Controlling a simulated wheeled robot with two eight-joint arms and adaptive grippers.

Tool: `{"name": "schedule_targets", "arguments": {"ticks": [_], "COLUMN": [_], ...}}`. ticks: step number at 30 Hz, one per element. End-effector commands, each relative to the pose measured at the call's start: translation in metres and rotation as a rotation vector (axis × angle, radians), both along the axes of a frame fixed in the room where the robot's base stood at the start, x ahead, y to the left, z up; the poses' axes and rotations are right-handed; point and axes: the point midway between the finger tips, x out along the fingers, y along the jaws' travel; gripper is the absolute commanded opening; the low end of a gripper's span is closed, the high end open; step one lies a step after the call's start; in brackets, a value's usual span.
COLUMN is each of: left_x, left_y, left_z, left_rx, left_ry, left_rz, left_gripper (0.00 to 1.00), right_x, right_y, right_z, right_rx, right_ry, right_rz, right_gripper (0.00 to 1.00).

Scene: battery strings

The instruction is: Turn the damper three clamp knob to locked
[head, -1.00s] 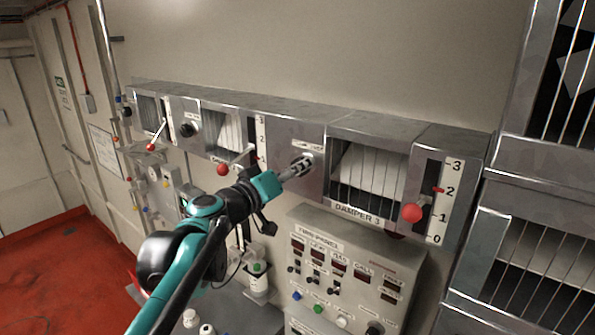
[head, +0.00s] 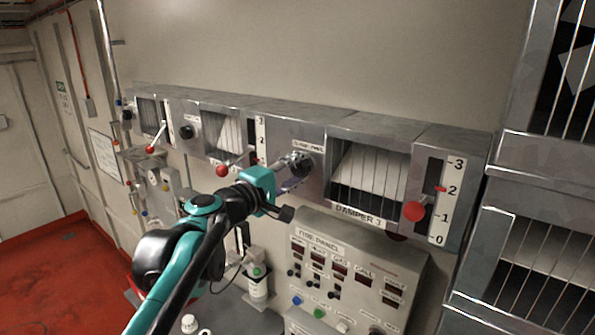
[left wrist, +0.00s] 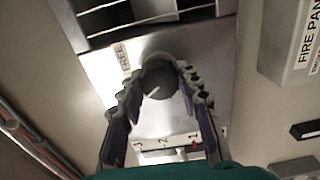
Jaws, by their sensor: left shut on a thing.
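The damper three clamp knob (left wrist: 160,84) is dark and round with a pale pointer line, on the metal face left of the damper 3 grille (head: 370,180). The word FREE (left wrist: 124,56) reads beside it in the left wrist view. My left gripper (left wrist: 160,76) is shut on the knob, with one finger on each side of it. In the head view the left gripper (head: 294,168) largely hides the knob. Damper 3's red-balled lever (head: 414,211) is to the right, near a scale marked 0 to 3. My right gripper is out of view.
The fire panel (head: 345,280) juts out below damper 3. Another damper's red-balled lever (head: 222,171) and dark knob (head: 186,131) are on the left. A white bottle (head: 257,283) stands below my arm. The wall above the duct is clear.

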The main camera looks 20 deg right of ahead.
Motion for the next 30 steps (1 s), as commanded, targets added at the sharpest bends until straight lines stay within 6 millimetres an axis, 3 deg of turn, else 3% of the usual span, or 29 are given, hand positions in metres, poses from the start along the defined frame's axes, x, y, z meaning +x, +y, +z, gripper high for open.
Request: {"name": "schedule_targets", "arguments": {"ticks": [12,29,30], "left_x": [0.0002,0.0000,0.0000], "left_y": [0.0001,0.0000,0.0000], "left_z": [-0.0003,-0.0003,-0.0003], "left_rx": [-0.122,-0.142,-0.142], "left_ry": [0.157,0.182,0.182], "left_rz": [0.000,0.000,0.000], "left_gripper": [0.05,0.05,0.36], "right_x": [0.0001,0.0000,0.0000], "right_y": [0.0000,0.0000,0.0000], "right_z": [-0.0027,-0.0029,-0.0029], "right_rx": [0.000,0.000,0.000], "right_ry": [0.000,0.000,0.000], "right_rz": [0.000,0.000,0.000], "right_gripper": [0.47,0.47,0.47]}}
